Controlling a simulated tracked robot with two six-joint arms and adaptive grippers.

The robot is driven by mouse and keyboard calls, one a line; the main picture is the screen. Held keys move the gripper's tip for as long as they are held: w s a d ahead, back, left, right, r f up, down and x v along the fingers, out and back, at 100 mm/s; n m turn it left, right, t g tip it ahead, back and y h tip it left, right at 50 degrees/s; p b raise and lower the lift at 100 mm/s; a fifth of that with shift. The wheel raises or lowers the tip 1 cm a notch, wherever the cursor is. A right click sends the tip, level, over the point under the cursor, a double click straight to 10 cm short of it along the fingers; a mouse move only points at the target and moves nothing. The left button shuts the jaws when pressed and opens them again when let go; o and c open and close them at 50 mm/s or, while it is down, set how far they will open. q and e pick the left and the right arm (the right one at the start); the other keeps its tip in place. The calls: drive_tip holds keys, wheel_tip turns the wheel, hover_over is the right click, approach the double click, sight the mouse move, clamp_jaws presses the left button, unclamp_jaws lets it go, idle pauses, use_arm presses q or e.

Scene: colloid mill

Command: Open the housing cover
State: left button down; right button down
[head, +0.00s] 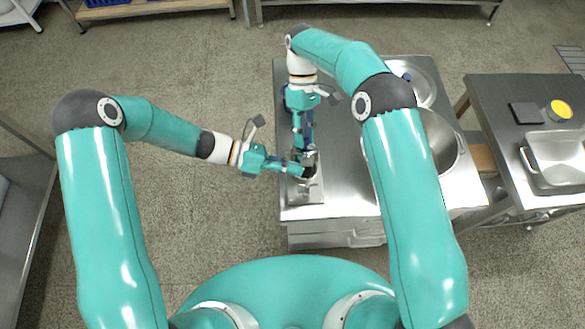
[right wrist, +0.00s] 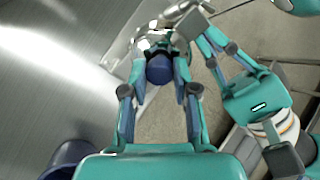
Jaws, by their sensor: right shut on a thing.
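The metal mill (head: 306,190) stands on the left side of the steel table. Its shiny housing also shows in the right wrist view (right wrist: 155,38). My right gripper (head: 303,146) reaches down to the mill from the far side. In the right wrist view its fingers (right wrist: 160,55) lie on both sides of a dark blue rounded part (right wrist: 160,70) at the housing and are shut on it. My left gripper (head: 300,170) comes in from the left with its fingertips close to the mill. The right wrist view does not clearly show its jaw gap. The mill's cover is partly hidden by both grippers.
A large steel bowl (head: 441,140) stands right of the mill on the steel table (head: 345,212). A second table on the right holds a metal tray (head: 556,160), a dark pad (head: 526,113) and a yellow-topped container (head: 560,110). The floor left of the mill is clear.

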drive_tip(key=c, duration=0.9)
unclamp_jaws()
drive_tip(key=shift+s+f, duration=0.1)
drive_tip(key=shift+f, duration=0.05)
drive_tip(key=shift+r, duration=0.2)
